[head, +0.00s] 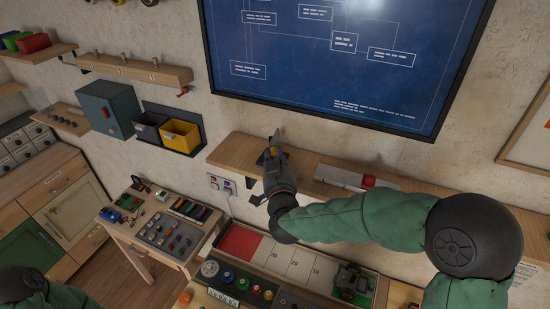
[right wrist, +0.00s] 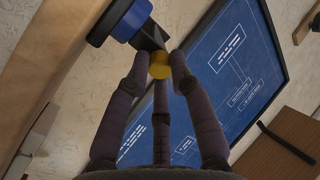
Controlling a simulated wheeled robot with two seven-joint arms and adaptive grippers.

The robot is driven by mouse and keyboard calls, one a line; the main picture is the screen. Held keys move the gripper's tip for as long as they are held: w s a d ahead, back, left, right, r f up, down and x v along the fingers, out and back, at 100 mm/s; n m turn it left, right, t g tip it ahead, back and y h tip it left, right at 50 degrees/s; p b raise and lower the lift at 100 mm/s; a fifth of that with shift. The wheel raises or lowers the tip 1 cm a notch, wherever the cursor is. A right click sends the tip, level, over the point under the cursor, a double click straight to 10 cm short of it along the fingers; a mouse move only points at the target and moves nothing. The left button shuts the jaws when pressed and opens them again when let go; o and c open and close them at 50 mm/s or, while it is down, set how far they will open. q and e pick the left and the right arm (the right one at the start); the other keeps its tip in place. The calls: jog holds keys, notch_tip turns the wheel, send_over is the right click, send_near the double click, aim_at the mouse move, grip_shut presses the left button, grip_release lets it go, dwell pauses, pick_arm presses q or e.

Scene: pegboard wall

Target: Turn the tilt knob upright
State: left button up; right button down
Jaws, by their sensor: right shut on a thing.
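My right gripper (head: 272,152) is up at the wall shelf, below the left part of the blue board. In the right wrist view its fingers are closed around a small yellow knob (right wrist: 160,66), which I take for the tilt knob. The knob joins a dark bracket, next to a blue and black round body (right wrist: 122,22). In the head view the gripper hides the knob, and I cannot tell whether it is upright. My left arm shows only at the bottom left corner, and its gripper is out of view.
The wooden shelf (head: 232,150) runs along the wall on both sides of the gripper. A grey and red object (head: 345,177) lies on it to the right. The framed blue board (head: 345,50) hangs above. A low table with small parts (head: 165,222) stands at left.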

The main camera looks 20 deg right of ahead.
jog(key=shift+n, duration=2.3)
jog(key=c, duration=1.1)
grip_release()
jog(key=v, duration=1.2)
